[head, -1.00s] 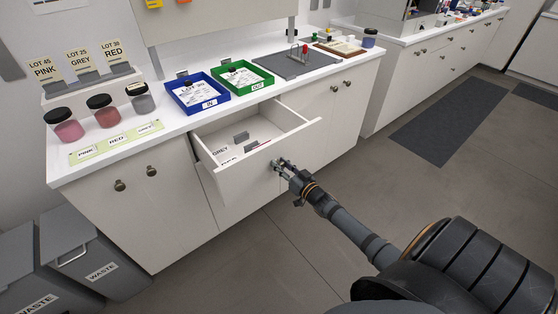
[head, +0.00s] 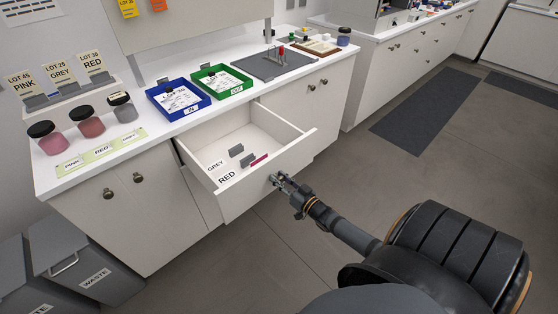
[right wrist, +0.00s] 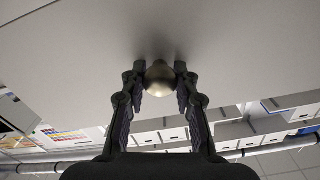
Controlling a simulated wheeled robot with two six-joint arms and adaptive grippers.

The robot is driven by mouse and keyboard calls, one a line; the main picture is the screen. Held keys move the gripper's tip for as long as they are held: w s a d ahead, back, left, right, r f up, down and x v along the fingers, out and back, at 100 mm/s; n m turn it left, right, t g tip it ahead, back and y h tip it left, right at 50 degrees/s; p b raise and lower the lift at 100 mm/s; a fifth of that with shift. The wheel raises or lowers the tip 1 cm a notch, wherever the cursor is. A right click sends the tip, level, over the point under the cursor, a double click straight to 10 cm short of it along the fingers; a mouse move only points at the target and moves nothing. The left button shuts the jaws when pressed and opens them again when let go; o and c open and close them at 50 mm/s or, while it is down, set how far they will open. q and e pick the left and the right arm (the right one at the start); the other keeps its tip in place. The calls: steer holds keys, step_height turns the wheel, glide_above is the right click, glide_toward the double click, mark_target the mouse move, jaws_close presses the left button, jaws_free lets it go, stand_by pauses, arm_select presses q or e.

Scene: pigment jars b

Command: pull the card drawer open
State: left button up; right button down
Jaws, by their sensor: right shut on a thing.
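The white card drawer (head: 256,183) stands well out from the white cabinet under the counter. Inside it I see labels reading GREY and RED, grey dividers (head: 242,156) and a thin red item (head: 258,160). My right gripper (head: 279,180) is at the drawer's front and shut on its knob. In the right wrist view the round brass-coloured knob (right wrist: 159,79) sits between the two fingers of the gripper (right wrist: 160,85), against the pale drawer front. My left gripper is not in view.
On the counter are a blue tray (head: 206,109), a green tray (head: 247,89), a grey mat (head: 262,68) and jars of pink (head: 48,141), red (head: 87,125) and grey (head: 124,111). Grey waste bins (head: 85,270) stand at lower left. The floor right of the drawer is clear.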

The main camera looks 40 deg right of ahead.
steer(key=c, duration=1)
jaws_free()
steer(key=s, duration=0.8)
steer(key=s+d, duration=0.1)
steer(key=s, duration=0.3)
steer(key=shift+f, duration=0.1)
